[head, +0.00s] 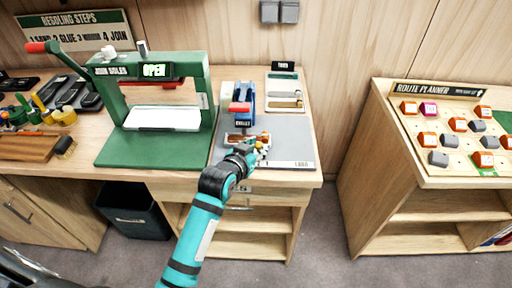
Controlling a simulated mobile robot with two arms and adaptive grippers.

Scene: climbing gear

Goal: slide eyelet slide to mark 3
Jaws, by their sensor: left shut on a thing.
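The blue eyelet press (251,97) with a red part and a small label stands on a grey board on the bench, in the middle of the head view. Just in front of it lies a small slide (235,138) with a pale base and brown-orange parts. My left gripper (260,147) is at the right and front side of this slide, shut on it. The fingers and wrist hide part of the slide. The marks are too small to read, so I cannot tell which one the slide stands at. My right gripper is not in view.
A green press frame (208,112) with an "OPEN" display stands to the left on a green base. A tray with small parts (285,92) lies behind right. A route planner board (450,108) stands far right.

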